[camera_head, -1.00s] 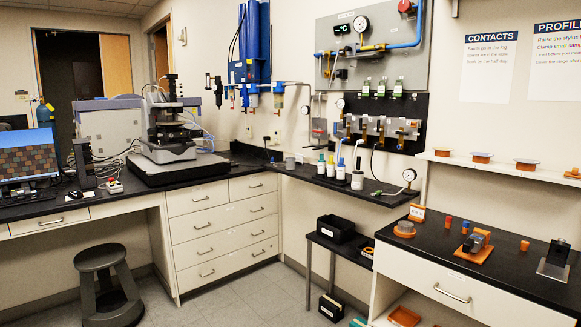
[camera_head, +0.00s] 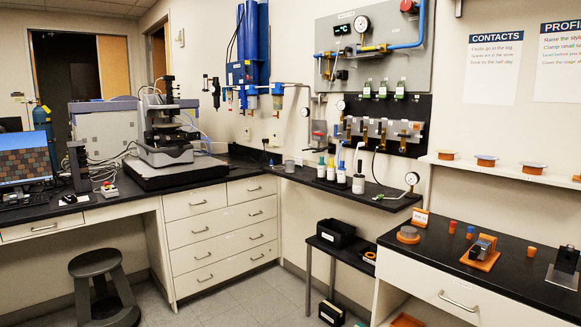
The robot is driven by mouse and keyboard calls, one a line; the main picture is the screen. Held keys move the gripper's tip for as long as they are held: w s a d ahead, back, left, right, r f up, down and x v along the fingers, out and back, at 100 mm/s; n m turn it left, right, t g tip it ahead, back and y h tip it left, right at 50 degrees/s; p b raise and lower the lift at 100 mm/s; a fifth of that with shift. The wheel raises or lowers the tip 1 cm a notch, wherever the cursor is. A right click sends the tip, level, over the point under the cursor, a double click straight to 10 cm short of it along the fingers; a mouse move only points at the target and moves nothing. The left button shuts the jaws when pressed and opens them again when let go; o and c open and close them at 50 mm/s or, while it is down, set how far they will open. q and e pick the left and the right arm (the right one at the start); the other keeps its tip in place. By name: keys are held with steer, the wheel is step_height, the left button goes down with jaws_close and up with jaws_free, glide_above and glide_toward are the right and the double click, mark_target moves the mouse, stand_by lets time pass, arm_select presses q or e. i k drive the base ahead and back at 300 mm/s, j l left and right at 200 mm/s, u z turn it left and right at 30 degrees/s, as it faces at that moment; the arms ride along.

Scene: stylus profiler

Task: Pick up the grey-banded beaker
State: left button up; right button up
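I see no beaker that I can clearly tell as grey-banded. A small grey cylindrical vessel (camera_head: 289,166) stands on the narrow black counter near the room corner; it is too small to tell whether it is a beaker or has a band. On the right bench stand a small orange cup (camera_head: 452,227), a small blue cup (camera_head: 470,232) and another orange piece (camera_head: 532,252). Neither of my grippers is in view.
The right black bench (camera_head: 440,250) also holds an orange-based fixture (camera_head: 481,254) and a round grey-topped block (camera_head: 408,235). White-bodied bottles (camera_head: 331,172) stand on the narrow counter. A dark stool (camera_head: 97,285) stands on the floor at left. The floor before the drawers (camera_head: 220,300) is clear.

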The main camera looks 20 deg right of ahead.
mark_target(289, 165)
steer(key=i+l, duration=0.2)
steer(key=i, duration=0.25)
steer(key=i+l, duration=0.2)
steer(key=i, duration=0.25)
steer(key=i+l+z, duration=0.1)
steer(key=i+l, duration=0.15)
steer(key=i, duration=0.2)
steer(key=i+l, duration=0.15)
steer(key=i, duration=0.3)
steer(key=i+l, duration=0.2)
steer(key=i, duration=0.25)
